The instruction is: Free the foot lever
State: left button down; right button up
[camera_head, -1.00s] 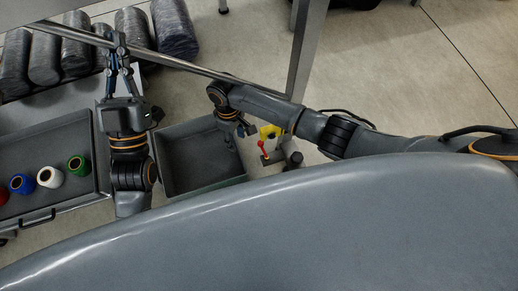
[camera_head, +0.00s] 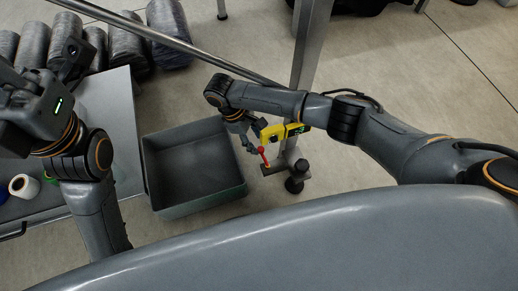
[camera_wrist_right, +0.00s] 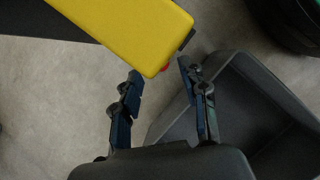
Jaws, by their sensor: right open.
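A lever with a red knob (camera_head: 262,151) stands on a small dark base at the foot of a metal post, partly beside my gripper. A yellow box (camera_head: 270,133) sits just above it. In the right wrist view the yellow box (camera_wrist_right: 135,30) covers most of the lever, and only a bit of red (camera_wrist_right: 164,69) shows at its edge. My right gripper (camera_head: 250,144) is close to the left of the lever; its two fingers (camera_wrist_right: 160,88) are apart with nothing between them.
An empty grey bin (camera_head: 190,180) stands on the floor left of the lever. A metal post (camera_head: 305,50) and a long slanting bar (camera_head: 165,38) are close to my right arm. Dark rolls (camera_head: 120,45) lie at the upper left.

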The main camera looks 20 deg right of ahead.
aim_at(261, 149)
jog(key=shift+b+x, duration=0.6)
jog(key=shift+x, duration=1.15)
grip_shut()
